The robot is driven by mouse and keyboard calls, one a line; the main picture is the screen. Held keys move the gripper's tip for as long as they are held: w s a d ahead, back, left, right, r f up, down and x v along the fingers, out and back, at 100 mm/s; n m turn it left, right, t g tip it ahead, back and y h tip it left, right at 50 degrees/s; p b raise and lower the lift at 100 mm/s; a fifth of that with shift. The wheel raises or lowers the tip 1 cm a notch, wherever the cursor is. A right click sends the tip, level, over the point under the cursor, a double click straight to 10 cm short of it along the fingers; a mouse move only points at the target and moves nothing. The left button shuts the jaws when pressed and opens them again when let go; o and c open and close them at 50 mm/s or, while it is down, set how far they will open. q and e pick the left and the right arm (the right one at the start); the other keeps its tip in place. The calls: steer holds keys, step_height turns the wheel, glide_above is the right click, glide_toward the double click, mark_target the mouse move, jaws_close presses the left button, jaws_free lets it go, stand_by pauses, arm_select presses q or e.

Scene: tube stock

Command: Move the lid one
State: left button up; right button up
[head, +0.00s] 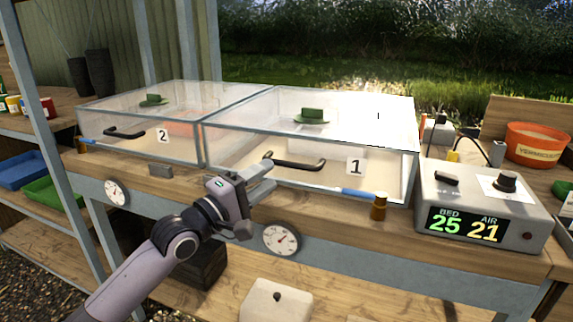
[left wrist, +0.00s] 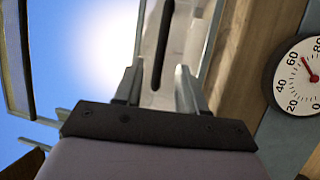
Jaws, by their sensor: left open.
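Lid one is the clear, grey-framed cover (head: 258,112) on the right box, marked with a "1" label (head: 355,166). It looks closed. My left gripper (head: 268,178) is open in front of the left end of this handle. In the left wrist view, the handle (left wrist: 163,45) lies ahead, in line with the gap between the open fingers (left wrist: 158,84). I cannot tell whether they touch it. My right gripper is out of view.
A second clear lid (head: 110,97), marked "2", adjoins on the left. A blue-handled tool (head: 355,194) and a small brown cylinder (head: 379,207) are by the front right. A control box (head: 470,205) showing 25 and 21 stands right. Round dials (head: 281,239) line the bench front.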

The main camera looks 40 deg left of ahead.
mark_target(286, 164)
arm_select(q)
steer(key=shift+x, duration=3.35)
jaws_close()
